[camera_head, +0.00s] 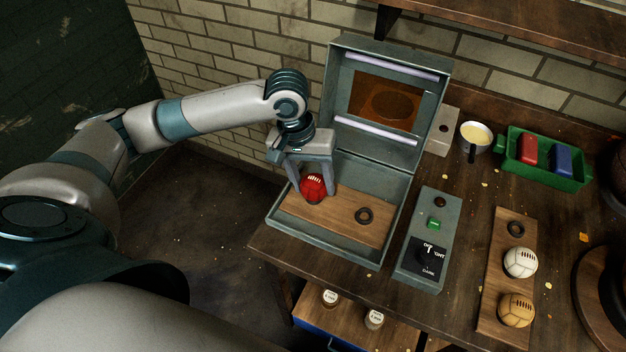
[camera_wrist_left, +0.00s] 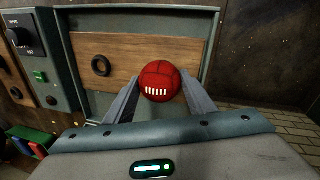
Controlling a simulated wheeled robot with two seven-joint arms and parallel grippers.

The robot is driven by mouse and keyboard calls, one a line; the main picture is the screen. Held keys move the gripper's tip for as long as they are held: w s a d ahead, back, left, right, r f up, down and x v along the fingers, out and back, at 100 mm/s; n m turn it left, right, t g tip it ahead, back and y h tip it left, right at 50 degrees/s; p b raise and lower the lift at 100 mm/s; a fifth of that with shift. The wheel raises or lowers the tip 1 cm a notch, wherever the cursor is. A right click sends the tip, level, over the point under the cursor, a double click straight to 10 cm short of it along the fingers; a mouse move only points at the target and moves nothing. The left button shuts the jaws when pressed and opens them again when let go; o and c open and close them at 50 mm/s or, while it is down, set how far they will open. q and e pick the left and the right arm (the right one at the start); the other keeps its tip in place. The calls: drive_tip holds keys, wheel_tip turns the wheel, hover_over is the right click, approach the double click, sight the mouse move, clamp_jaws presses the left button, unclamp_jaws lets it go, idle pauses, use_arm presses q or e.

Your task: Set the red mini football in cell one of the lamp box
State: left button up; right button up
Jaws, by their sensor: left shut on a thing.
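The red mini football (camera_head: 313,189) is between the fingers of my left gripper (camera_head: 311,192), over the left part of the wooden board in the lamp box (camera_head: 327,247). My left gripper is shut on it; the wrist view shows the ball (camera_wrist_left: 160,82) between both fingertips (camera_wrist_left: 160,88). I cannot tell whether the ball touches the board. The lamp box is open, its lid raised with two light tubes and an amber window. A dark ring (camera_head: 364,215) lies on the board to the right of the ball. My right gripper is not in view.
A control box (camera_head: 429,237) with a green button and dial stands right of the lamp box. A wooden rack (camera_head: 494,277) holds a white ball (camera_head: 520,262) and a tan ball (camera_head: 515,310). A cup (camera_head: 475,138) and green tray (camera_head: 549,174) stand behind.

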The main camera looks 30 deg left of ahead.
sight(304, 179)
use_arm(q)
drive_tip(key=o, duration=1.1)
drive_tip(key=shift+a+r, duration=0.1)
drive_tip(key=shift+r, duration=0.5)
drive_tip(key=r, duration=0.3)
drive_tip(key=a+r+b, duration=0.1)
drive_tip(key=r, duration=0.3)
drive_tip(key=a+r, duration=0.1)
drive_tip(key=r, duration=0.2)
drive_tip(key=shift+s+r+b, duration=0.25)
drive_tip(key=shift+r+b, duration=0.05)
drive_tip(key=shift+r, duration=0.05)
